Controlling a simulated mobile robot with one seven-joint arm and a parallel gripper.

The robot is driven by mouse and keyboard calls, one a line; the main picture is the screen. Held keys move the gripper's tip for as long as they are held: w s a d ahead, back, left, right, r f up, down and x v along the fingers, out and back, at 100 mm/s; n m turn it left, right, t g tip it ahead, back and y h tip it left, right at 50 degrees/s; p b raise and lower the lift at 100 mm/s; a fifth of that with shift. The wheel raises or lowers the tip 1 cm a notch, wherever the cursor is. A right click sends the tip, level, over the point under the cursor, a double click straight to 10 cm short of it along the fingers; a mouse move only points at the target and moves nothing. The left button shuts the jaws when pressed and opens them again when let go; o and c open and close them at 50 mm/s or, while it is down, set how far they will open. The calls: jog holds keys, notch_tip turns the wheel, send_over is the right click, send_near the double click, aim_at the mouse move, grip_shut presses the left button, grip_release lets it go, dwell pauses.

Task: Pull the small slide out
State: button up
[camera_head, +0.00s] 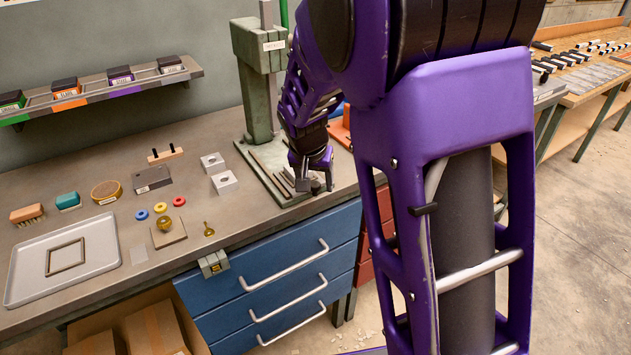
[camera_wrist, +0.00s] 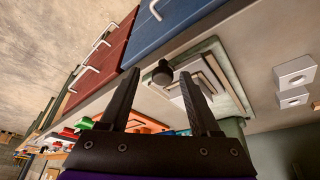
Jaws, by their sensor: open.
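The small slide (camera_wrist: 176,88) appears in the wrist view as a pale plate low on the press base, with a round black knob (camera_wrist: 162,74) at its front end. My gripper (camera_wrist: 159,72) is open, one finger on each side of the knob in the picture. I cannot tell whether the fingers touch it or how far off in depth it is. In the head view my gripper (camera_head: 314,184) is low over the front of the green press base (camera_head: 252,165), and my arm hides most of the slide. The green fly press (camera_head: 258,85) stands behind.
Blue drawers (camera_head: 290,275) with bar handles lie below the bench edge. Two pale blocks with holes (camera_head: 224,182) sit left of the press. Rings, brushes and a grey tray (camera_head: 20,292) lie farther left. Red and orange items lie right of the press, partly hidden.

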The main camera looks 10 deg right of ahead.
jog(key=p+v, duration=0.3)
jog(key=v, duration=1.4)
jog(key=shift+s+p, duration=0.15)
jog(key=shift+p, duration=0.25)
jog(key=shift+a+r, duration=0.1)
